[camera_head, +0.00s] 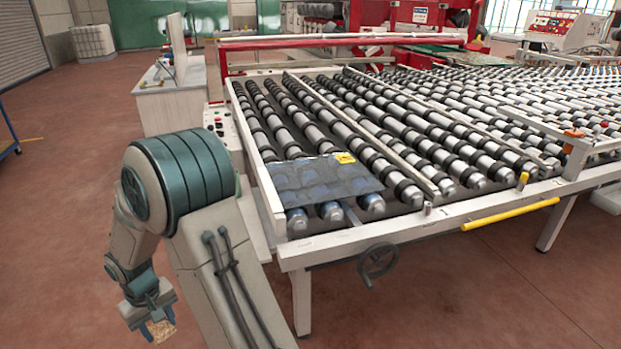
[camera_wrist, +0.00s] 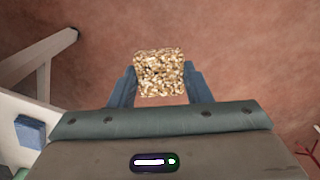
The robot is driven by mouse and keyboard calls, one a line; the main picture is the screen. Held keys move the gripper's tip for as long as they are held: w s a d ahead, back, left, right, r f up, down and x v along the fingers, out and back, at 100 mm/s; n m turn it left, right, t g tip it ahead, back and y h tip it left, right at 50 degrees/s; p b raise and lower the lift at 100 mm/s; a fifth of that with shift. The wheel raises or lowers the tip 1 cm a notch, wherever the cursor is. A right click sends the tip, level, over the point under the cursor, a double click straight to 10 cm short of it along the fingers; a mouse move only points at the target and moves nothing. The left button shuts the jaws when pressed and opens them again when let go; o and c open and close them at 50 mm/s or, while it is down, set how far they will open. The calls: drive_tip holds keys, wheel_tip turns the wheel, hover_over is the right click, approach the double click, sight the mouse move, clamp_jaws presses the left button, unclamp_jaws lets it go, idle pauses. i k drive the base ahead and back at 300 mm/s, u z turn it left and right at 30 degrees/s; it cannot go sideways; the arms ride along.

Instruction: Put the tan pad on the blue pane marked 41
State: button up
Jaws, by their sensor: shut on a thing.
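The tan pad (camera_wrist: 160,74) is a speckled, cork-like block held between the two fingers of my gripper (camera_wrist: 160,88) in the wrist view. In the head view my gripper (camera_head: 150,322) hangs low at the lower left, over the floor, and the tan pad (camera_head: 160,329) shows at its tips. The blue pane (camera_head: 325,180) is a see-through sheet lying flat on the rollers at the near left of the roller table. A yellow label (camera_head: 345,158) sits at its far right corner; its number is too small to read. My gripper is well apart from the pane, to its left and lower.
The roller table (camera_head: 350,236) has a pale frame, with a handwheel (camera_head: 378,262) and a yellow bar (camera_head: 510,214) along its near side. A control box (camera_head: 218,122) stands at its left edge. Open red floor lies to the left and in front.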

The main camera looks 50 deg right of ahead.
sight(323, 180)
drive_tip(key=z, duration=1.35)
